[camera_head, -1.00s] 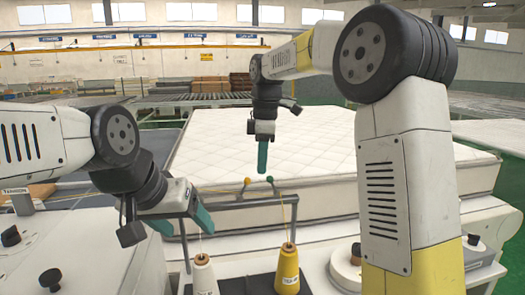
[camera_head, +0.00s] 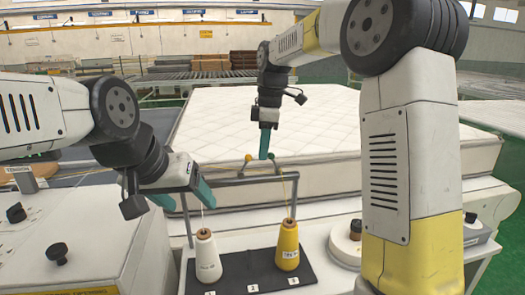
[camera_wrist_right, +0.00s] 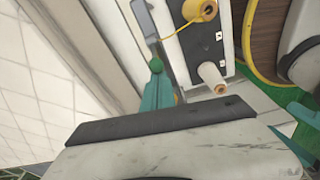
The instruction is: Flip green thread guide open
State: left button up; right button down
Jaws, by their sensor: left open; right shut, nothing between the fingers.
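The green thread guide (camera_head: 272,157) is a small arm with a round green end on the grey rail (camera_head: 235,178). It leans up to the right beside the orange guide (camera_head: 248,159). My right gripper (camera_head: 264,148) is shut and empty, its teal tip level with the two round ends and very close to the green one. In the right wrist view a green ball (camera_wrist_right: 156,65) shows right at the teal fingertip (camera_wrist_right: 157,88); contact is unclear. My left gripper (camera_head: 180,198) is open and empty, left of the rail near its left post.
A white cone (camera_head: 207,257) and a yellow cone (camera_head: 288,246) of thread stand on a dark board (camera_head: 247,275) before the rail, with thread running up. The quilted mattress (camera_head: 330,125) lies behind the rail. A yellow thread hangs near the rail's right end.

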jog(key=shift+d+r+y, duration=0.15)
jog(key=shift+d+y, duration=0.1)
jog(key=shift+y, duration=0.05)
jog(key=shift+w+d+r+g+y, duration=0.15)
jog(key=shift+d+y, duration=0.25)
jog(key=shift+y, duration=0.1)
jog(key=shift+w+d+r+g+y, duration=0.1)
jog(key=shift+d+g+y, duration=0.05)
jog(key=shift+d+y, duration=0.3)
jog(key=d+y, duration=0.1)
jog(key=y, duration=0.1)
jog(key=shift+w+d+r+y, duration=0.15)
jog(key=shift+d+y, duration=0.2)
jog(key=shift+d, duration=0.05)
jog(key=shift+w+d+g+y, duration=0.15)
jog(key=shift+d+g+y, duration=0.2)
jog(key=shift+d+y, duration=0.55)
jog(key=shift+w+d+g+y, duration=0.15)
jog(key=shift+d+g+y, duration=0.3)
jog(key=shift+y, duration=0.75)
jog(key=shift+d, duration=0.1)
